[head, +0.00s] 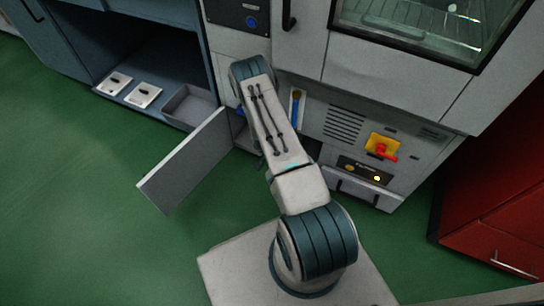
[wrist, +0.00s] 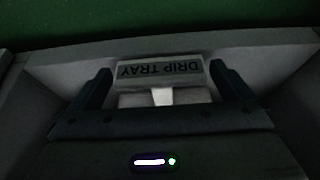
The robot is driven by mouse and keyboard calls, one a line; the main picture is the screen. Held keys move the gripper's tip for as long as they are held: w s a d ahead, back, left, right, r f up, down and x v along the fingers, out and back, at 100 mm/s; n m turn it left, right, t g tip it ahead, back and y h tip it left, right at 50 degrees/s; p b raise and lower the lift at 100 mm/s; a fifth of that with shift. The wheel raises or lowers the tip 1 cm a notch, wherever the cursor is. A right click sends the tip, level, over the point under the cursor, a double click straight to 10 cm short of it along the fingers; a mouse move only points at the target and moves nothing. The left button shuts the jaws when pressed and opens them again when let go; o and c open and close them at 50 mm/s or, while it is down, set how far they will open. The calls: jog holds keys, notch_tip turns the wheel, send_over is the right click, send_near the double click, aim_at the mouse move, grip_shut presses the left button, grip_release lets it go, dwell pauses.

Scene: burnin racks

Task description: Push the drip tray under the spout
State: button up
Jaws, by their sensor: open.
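In the wrist view, a pale label reading DRIP TRAY (wrist: 162,71) appears upside down between the fingers of my gripper (wrist: 165,84). The fingers are apart, one on each side of the label; contact cannot be told. Grey surfaces with a raised edge (wrist: 285,65) surround the fingers, but I cannot tell which belong to the drip tray. In the head view my arm hides my gripper and the labelled part. No spout can be made out in either view.
A grey panel door (head: 185,160) stands open left of my arm. A blue cabinet (head: 165,45) holds a shallow grey bin (head: 188,104) and two pale plates. A machine front with a red switch (head: 381,149) stands right. Green floor (head: 90,220) is clear at left.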

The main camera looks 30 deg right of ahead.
jog(key=shift+f, duration=0.1)
jog(key=c, duration=1)
jog(key=shift+w+d+b, duration=0.6)
jog(key=shift+w+d, duration=0.4)
jog(key=o, duration=1)
jog(key=p+v, duration=0.5)
jog(key=v, duration=0.9)
jog(key=shift+a+f, duration=0.1)
jog(key=shift+f, duration=0.05)
